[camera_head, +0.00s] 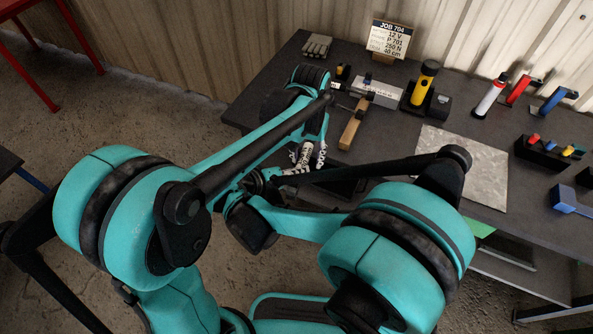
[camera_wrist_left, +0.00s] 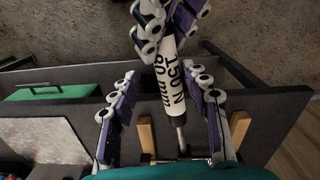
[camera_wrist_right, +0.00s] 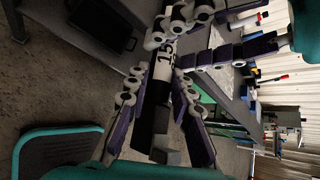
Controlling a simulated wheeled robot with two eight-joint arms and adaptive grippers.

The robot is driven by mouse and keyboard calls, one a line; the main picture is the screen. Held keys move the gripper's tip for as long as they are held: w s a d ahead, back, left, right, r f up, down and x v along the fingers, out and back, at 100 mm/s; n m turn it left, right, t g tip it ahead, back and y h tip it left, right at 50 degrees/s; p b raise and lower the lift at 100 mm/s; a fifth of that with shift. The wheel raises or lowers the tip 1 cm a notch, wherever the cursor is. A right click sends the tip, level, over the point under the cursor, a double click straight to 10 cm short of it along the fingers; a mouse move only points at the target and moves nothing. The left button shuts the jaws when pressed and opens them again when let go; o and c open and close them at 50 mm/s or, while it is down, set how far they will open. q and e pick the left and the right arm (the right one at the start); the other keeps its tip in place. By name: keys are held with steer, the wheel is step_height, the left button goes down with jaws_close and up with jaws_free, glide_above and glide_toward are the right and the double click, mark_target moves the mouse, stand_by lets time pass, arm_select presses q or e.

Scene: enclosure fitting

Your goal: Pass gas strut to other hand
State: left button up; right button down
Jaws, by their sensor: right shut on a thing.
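The gas strut (camera_wrist_left: 172,80) has a white label reading 150 N 80 mm, with a thin silver rod (camera_wrist_left: 181,135) at one end. My right gripper (camera_wrist_left: 160,28) is shut on it, as the left wrist view shows. In the right wrist view the strut's black body (camera_wrist_right: 146,118) lies between my right gripper's fingers. My left gripper (camera_wrist_left: 165,78) is open, its fingers on either side of the label and rod end, with a clear gap on at least one side. In the head view the strut label (camera_head: 305,155) is small and partly hidden by the grippers.
The dark workbench (camera_head: 400,140) lies beyond the arms. On it are a wooden block (camera_head: 352,125), a yellow-black cylinder (camera_head: 423,86), a grey plate (camera_head: 470,165), a job sign (camera_head: 389,39) and several coloured tools at the right.

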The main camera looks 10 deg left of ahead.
mark_target(307, 159)
arm_select(q)
step_height(307, 159, up, 12)
stand_by(0.6)
